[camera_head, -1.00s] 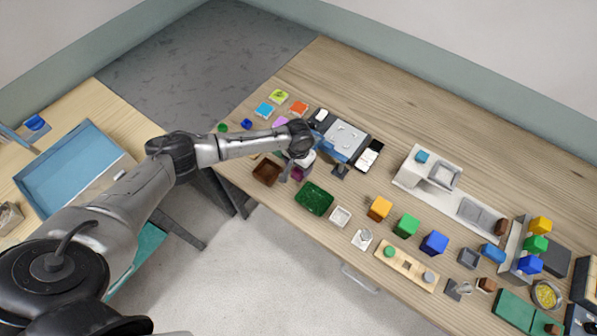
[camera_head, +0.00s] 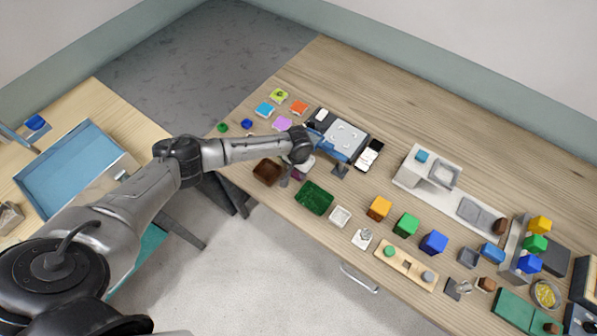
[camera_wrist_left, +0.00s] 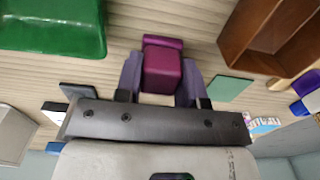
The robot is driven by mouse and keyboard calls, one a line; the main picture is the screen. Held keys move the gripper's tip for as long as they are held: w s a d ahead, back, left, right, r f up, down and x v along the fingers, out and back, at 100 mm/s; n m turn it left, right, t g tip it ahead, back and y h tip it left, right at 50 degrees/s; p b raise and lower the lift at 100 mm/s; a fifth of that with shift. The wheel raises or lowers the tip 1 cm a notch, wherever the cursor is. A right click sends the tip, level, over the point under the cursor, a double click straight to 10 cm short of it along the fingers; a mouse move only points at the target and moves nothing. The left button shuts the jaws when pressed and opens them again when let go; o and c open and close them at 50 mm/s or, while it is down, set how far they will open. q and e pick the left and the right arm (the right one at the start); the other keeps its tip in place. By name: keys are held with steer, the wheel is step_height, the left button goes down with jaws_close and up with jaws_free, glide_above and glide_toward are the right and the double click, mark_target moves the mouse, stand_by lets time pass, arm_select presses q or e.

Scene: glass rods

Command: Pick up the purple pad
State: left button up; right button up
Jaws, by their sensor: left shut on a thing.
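A dark purple, blocky pad (camera_wrist_left: 162,68) sits between the fingers of my left gripper (camera_wrist_left: 160,80) in the left wrist view, with a finger on each side. The gripper is shut on it. In the head view the left gripper (camera_head: 291,177) is over the near left part of the table, between a brown tray and a green tray. Only a little of the pad shows there, behind the gripper. A flat lilac square (camera_head: 283,124) lies on the table beyond the forearm. My right gripper is not in view.
The brown tray (camera_head: 267,172) is to the left and the green tray (camera_head: 314,198) to the right of the gripper. A grey device (camera_head: 345,138) stands behind. Blue (camera_head: 264,109) and orange (camera_head: 299,107) squares lie farther back. Several coloured blocks fill the right side.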

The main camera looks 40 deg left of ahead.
arm_select(q)
steer(key=shift+c, duration=1.3)
steer(key=shift+r, duration=0.1)
steer(key=shift+r, duration=0.55)
step_height(320, 180, up, 3)
steer(key=shift+f, duration=0.1)
steer(key=s+d+r, duration=0.2)
steer(key=d+r, duration=0.5)
steer(key=d, duration=0.4)
steer(key=shift+s+d+b, duration=0.15)
steer(key=shift+d+b, duration=0.05)
steer(key=shift+b, duration=0.2)
